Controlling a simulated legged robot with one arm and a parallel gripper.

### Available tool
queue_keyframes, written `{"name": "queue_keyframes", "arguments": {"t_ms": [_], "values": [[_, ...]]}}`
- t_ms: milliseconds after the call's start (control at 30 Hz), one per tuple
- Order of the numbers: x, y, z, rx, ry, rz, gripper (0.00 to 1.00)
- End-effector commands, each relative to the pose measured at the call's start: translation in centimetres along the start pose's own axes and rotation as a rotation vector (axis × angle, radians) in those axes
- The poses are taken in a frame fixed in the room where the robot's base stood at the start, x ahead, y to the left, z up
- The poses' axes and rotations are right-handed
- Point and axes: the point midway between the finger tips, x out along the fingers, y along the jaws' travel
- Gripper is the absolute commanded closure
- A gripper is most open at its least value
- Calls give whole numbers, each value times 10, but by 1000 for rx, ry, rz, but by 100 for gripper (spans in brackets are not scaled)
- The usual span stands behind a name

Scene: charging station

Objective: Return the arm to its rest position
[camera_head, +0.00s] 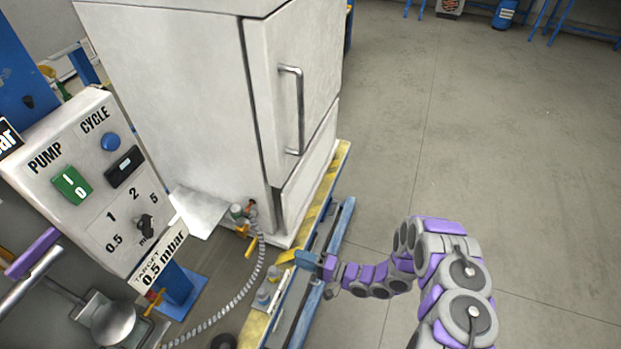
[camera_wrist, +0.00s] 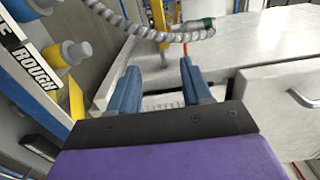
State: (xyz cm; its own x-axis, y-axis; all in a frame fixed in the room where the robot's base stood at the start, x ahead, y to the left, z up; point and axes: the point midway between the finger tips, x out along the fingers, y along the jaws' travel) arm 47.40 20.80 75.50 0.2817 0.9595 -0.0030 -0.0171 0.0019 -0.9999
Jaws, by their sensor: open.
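My arm, with purple and grey links, reaches from the lower right of the head view toward the base of the white cabinet (camera_head: 185,100). My gripper (camera_head: 305,259) is at its end, low beside the cabinet's front corner and over the yellow-edged base. In the wrist view my gripper (camera_wrist: 160,78) has its two blue fingers apart, with nothing seen held between them. Beyond the fingertips are a yellow valve handle (camera_wrist: 158,32) and a ribbed grey hose (camera_wrist: 135,27). In the head view the yellow handle (camera_head: 251,246) is left of my gripper, apart from it.
A control panel (camera_head: 90,180) with PUMP and CYCLE controls and a dial stands at the left. The hose (camera_head: 235,300) runs along the floor side. Yellow fittings (camera_wrist: 70,53) are close at the wrist view's left. Open grey floor (camera_head: 480,130) lies to the right.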

Motion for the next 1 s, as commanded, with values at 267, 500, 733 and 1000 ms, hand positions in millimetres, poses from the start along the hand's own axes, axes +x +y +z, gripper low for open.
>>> {"name": "queue_keyframes", "arguments": {"t_ms": [267, 500, 733, 1000], "values": [[-3, 1, -13, -43, 11, 51, 51], [-35, 4, -82, -266, 77, 362, 51], [-86, -21, -155, -474, 155, 697, 51], [-157, -85, -210, -623, 240, 1060, 51]]}}
